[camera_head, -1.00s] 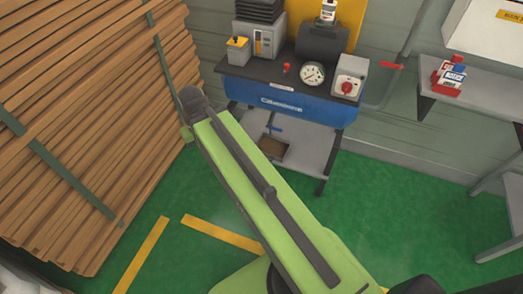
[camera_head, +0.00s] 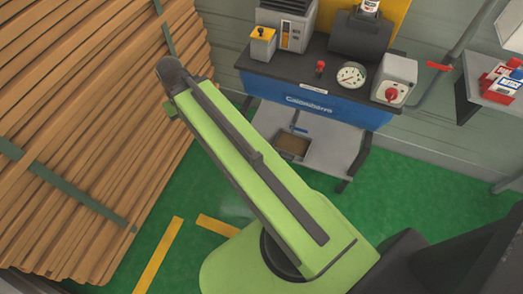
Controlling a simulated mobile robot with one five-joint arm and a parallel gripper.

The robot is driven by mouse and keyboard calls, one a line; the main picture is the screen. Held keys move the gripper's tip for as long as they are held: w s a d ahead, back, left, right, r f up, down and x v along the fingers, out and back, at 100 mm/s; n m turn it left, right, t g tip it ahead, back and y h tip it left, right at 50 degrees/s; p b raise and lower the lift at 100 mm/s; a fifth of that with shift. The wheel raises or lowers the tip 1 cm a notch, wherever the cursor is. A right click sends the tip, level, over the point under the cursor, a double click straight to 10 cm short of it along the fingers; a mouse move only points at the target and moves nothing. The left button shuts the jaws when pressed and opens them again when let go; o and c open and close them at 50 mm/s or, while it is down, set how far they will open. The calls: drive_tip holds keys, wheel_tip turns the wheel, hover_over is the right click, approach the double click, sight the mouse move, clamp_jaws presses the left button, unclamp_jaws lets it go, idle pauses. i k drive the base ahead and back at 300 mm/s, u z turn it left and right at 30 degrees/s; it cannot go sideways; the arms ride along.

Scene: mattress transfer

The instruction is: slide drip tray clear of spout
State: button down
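A small shallow tray with a brown inside (camera_head: 293,145), likely the drip tray, sits on the grey lower shelf (camera_head: 338,152) of the blue-fronted workstation (camera_head: 318,103). A small blue fitting (camera_head: 296,127) stands just above the tray in the picture; I cannot tell whether it is the spout. My green arm reaches from the lower right toward the upper left, its far end pointing at the wood stack, left of the workstation. My gripper is not visible.
Strapped wooden boards (camera_head: 70,140) fill the left side. A gauge (camera_head: 351,75), a grey box with a red knob (camera_head: 394,80) and a red valve handle (camera_head: 438,66) are at the workstation. A side bench (camera_head: 480,100) stands right. Green floor (camera_head: 165,205) is open between.

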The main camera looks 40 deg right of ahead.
sight(296, 145)
drive_tip(key=u, duration=0.35)
drive_tip(key=i, duration=0.4)
drive_tip(key=u, duration=0.7)
drive_tip(key=k, duration=0.7)
drive_tip(key=z, duration=0.25)
drive_tip(key=i, duration=0.7)
drive_tip(key=u, duration=0.1)
